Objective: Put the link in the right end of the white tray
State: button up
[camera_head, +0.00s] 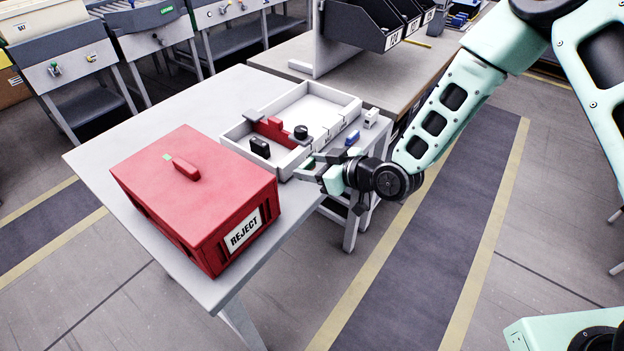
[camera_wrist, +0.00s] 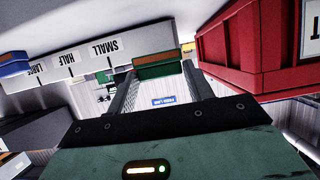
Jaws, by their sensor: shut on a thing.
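The white tray (camera_head: 345,93) stands on the grey table in the head view, with low walls and inner partitions. Its label edge (camera_wrist: 75,57) reads SMALL, HALF and another size, upside down, in the wrist view. My gripper (camera_head: 303,168) is at the tray's near edge, beside the red box. In the wrist view my gripper (camera_wrist: 158,72) is shut on a dark green block with an orange-brown face (camera_wrist: 157,64). I cannot tell for sure that this block is the link. It is not clear in the head view.
A red piece (camera_head: 274,130) and black parts (camera_head: 260,147) are in the tray. A blue piece (camera_head: 352,138) lies to the right.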

aim_at(313, 190)
jog(key=shift+f, duration=2.35)
jog(key=shift+f, duration=0.1)
jog(key=shift+f, duration=0.15)
jog(key=o, duration=0.9)
jog(key=shift+o, duration=0.2)
jog(key=shift+p, duration=0.3)
